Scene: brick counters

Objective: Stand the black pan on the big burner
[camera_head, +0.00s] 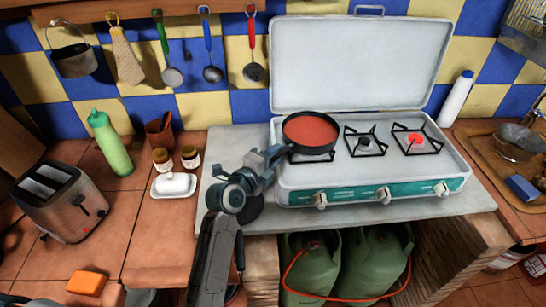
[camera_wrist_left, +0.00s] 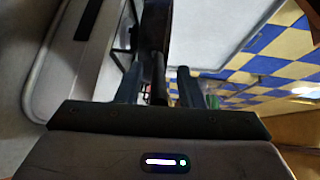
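The black pan (camera_head: 311,133), filled with something red, sits level over the left burner of the white camping stove (camera_head: 369,184), whose grate (camera_head: 313,157) partly shows below it. I cannot tell whether the pan rests fully on it. My left gripper (camera_head: 275,155) is at the pan's handle, on the left of the stove. In the left wrist view the dark handle (camera_wrist_left: 158,78) lies between the two fingers (camera_wrist_left: 160,90), with small gaps visible on both sides. The middle burner (camera_head: 365,141) is bare; the right burner (camera_head: 416,140) is bare with a red centre. My right gripper is not in view.
The stove's raised lid (camera_head: 360,62) stands behind the burners. Left of the stove are a butter dish (camera_head: 174,185), small jars (camera_head: 162,160), a green bottle (camera_head: 110,145) and a toaster (camera_head: 60,200). A white bottle (camera_head: 456,98) stands at the right. Utensils hang on the wall.

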